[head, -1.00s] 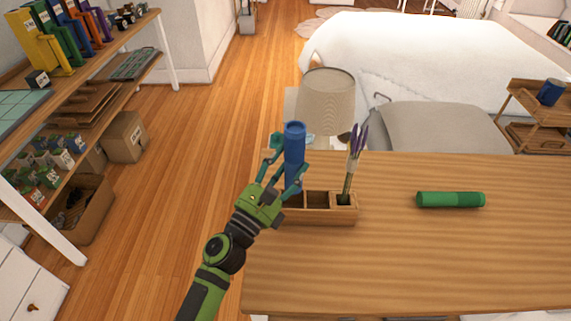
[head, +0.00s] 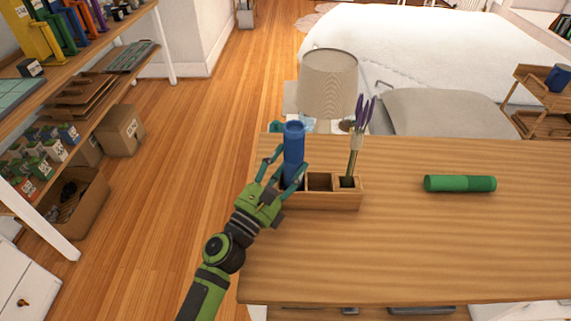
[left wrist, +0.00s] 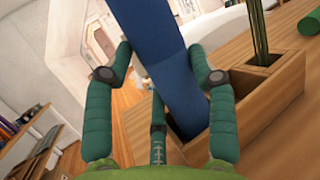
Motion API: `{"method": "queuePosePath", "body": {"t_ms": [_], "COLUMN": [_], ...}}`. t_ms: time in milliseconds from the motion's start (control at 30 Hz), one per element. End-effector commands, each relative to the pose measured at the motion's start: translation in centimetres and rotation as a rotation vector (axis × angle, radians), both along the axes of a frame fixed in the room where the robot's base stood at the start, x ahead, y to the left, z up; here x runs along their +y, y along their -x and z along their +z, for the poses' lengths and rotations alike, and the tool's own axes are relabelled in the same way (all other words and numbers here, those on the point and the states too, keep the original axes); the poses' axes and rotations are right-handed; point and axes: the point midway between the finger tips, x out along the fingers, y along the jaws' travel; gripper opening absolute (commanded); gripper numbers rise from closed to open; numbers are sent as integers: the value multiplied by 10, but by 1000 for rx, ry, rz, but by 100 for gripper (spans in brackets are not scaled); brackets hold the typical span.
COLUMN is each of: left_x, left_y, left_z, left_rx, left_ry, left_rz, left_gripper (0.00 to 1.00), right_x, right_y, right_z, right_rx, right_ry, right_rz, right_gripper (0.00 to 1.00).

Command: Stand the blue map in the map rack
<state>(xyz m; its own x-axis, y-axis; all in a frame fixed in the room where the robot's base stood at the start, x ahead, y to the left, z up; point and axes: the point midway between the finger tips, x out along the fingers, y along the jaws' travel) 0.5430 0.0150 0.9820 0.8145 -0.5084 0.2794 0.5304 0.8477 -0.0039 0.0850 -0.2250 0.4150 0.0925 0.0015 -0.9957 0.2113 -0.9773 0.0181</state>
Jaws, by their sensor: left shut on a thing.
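The blue map (head: 294,140) is an upright blue roll at the left end of the map rack. My left gripper (head: 283,176) is shut on it. In the left wrist view, the blue map (left wrist: 155,40) runs between the green fingers (left wrist: 160,80), its lower end inside a compartment of the wooden rack (left wrist: 275,100). The rack (head: 330,199) sits on the desk near its left edge. Its middle compartment is empty and its right one holds purple flowers on a stem (head: 356,140). Whether the map touches the compartment floor is hidden. My right gripper is not in view.
A green roll (head: 460,184) lies on the wooden desk (head: 420,250) to the right. A lamp (head: 328,85) stands behind the rack. A shelf with books and boxes (head: 75,80) is at the left. The desk's front and middle are clear.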

Motion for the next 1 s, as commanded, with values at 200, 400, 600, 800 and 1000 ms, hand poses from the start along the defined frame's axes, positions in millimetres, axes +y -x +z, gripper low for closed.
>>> {"method": "queuePosePath", "body": {"t_ms": [200,400,600,800,1000], "left_x": [0,0,0,3,19], "left_y": [0,0,0,4,30], "left_z": [-1,-1,-1,-4,-13], "left_rx": [-1,0,0,2,5], "left_ry": [1,0,0,-1,0], "left_rz": [0,0,0,1,2], "left_gripper": [20,84,84,84,84], "right_x": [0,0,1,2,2], "right_y": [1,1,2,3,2], "right_z": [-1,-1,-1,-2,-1], "right_rx": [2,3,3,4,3], "right_ry": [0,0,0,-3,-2], "right_rz": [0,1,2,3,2], "right_gripper": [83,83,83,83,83]}}
